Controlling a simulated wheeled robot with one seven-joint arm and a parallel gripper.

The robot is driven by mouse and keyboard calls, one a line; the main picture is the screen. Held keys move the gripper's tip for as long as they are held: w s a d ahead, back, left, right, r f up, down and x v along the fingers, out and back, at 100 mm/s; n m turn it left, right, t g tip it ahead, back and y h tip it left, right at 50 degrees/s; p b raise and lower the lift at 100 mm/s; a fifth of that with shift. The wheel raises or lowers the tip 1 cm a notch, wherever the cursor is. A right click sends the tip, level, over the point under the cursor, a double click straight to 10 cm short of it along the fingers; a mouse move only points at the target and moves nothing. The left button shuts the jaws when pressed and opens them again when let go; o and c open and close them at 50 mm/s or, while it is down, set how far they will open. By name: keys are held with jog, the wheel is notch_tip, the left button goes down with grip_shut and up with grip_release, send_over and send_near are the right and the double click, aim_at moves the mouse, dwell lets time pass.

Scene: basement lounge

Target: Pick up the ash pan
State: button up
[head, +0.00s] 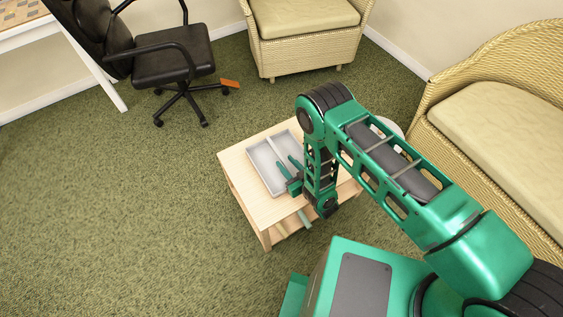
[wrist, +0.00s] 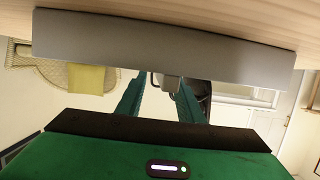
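The ash pan (head: 260,165) is a shallow, light grey tray with a dividing strip, lying on a small wooden table (head: 242,188). In the wrist view a long grey side of the pan (wrist: 90,45) spans the upper part, against the wooden surface. My gripper (head: 287,163) is at the pan's right side in the head view, its two green fingers reaching over the pan. In the wrist view the fingers of my gripper (wrist: 162,85) are spread apart, with a small grey tab of the pan between their tips. Contact cannot be told.
My arm hides the table's right part. A white round thing (head: 390,125) shows partly behind the arm. A wicker armchair (head: 303,45) and a wicker sofa (head: 510,120) stand behind and right. A black office chair (head: 172,65) stands back left. Green carpet is clear at left.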

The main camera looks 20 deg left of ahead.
aim_at(282, 157)
jog(key=shift+x, duration=2.35)
jog(key=shift+r, duration=0.2)
grip_shut()
